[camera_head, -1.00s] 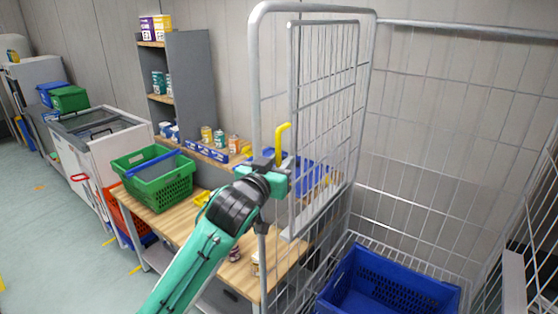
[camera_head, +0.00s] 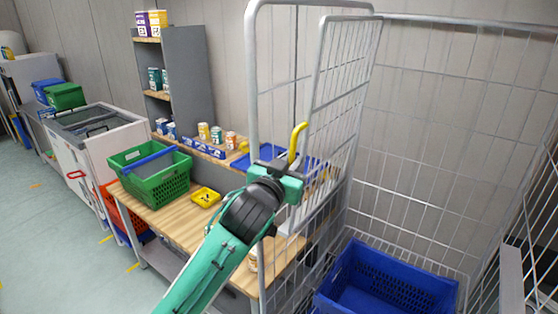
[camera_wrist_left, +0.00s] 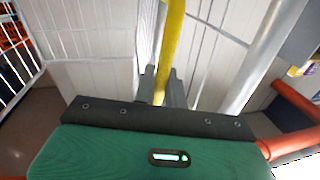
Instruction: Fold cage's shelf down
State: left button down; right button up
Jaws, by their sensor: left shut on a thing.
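The cage (camera_head: 252,100) stands at the centre and right of the head view, with grey tube frame and wire mesh walls. Its mesh shelf (camera_head: 340,95) is raised beside the left wall and leans inward, its top apart from that wall. A yellow handle (camera_head: 299,138) stands at the shelf's near side. My left gripper (camera_head: 293,166) is shut on the yellow handle. In the left wrist view the gripper's fingers (camera_wrist_left: 162,88) lie on either side of the yellow handle (camera_wrist_left: 171,45). My right gripper is not in view.
A blue crate (camera_head: 385,285) sits low inside the cage. A grey shelf unit (camera_head: 188,80) stands behind. The floor at left is clear.

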pick_arm(q)
jog(key=s+d+f+m+h+b, duration=0.1)
jog(key=s+d+f+m+b, duration=0.35)
jog(key=d, duration=0.25)
jog(key=s+d+f+m+h+b, duration=0.1)
jog(key=s+d+f+m+b, duration=0.2)
jog(key=s+d+f+m, duration=0.25)
jog(key=s+d+f+m+h+b, duration=0.1)
jog(key=s+d+f+m+b, duration=0.1)
jog(key=f, duration=0.6)
jog(key=s+d+f+m+h+b, duration=0.1)
jog(key=s+d+f+m+b, duration=0.1)
jog(key=d+f+m+b, duration=0.3)
jog(key=shift+s+d+f+m+b, duration=0.35)
jog(key=shift+f+m+b, duration=0.4)
jog(key=shift+f, duration=1.3)
jog(key=c, duration=1.6)
grip_release()
jog(key=shift+o, duration=0.2)
jog(key=shift+f, duration=0.1)
